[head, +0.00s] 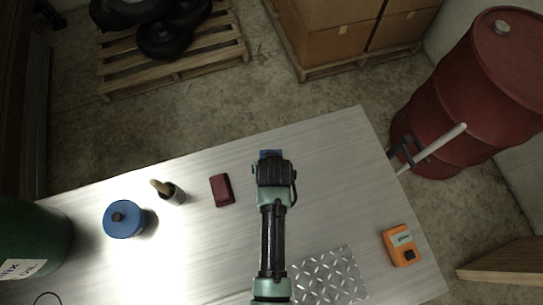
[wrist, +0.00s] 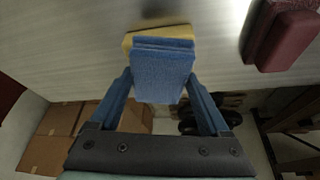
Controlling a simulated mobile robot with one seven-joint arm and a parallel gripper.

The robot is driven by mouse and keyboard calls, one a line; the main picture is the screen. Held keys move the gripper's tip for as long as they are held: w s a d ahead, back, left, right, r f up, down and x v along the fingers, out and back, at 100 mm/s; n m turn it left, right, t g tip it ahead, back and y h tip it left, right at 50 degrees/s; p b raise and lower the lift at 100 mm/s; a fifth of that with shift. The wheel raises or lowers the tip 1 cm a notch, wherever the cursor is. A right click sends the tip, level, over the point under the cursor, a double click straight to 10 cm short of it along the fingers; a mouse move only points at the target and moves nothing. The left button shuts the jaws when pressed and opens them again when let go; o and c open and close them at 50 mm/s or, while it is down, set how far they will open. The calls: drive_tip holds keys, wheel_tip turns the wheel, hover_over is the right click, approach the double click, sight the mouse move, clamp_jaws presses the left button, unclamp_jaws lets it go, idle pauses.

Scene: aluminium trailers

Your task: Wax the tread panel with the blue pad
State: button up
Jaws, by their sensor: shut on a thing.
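My gripper (head: 270,156) is over the far part of the metal table, right of the dark red block. In the wrist view its two blue fingers are shut on the blue pad (wrist: 163,75). A yellow layer (wrist: 158,33) shows beyond the pad at the table surface; I cannot tell if it is part of the pad. In the head view the pad is mostly hidden under my gripper. The tread panel (head: 328,277), silver with raised diamonds, lies at the table's near edge, right of my arm and well apart from the pad.
On the table (head: 310,160) are a dark red block (head: 222,190), a brush in a cup (head: 172,194), a blue round container (head: 123,219) and an orange device (head: 402,246). A green cylinder (head: 32,243) stands left. A red drum (head: 470,95) stands beyond the right edge.

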drive_tip(key=shift+f+b, duration=0.3)
drive_tip(key=shift+f, duration=0.3)
idle(1.2)
wheel_tip(320, 180, up, 7)
drive_tip(key=p, duration=0.7)
drive_tip(key=shift+r, duration=0.15)
idle(0.8)
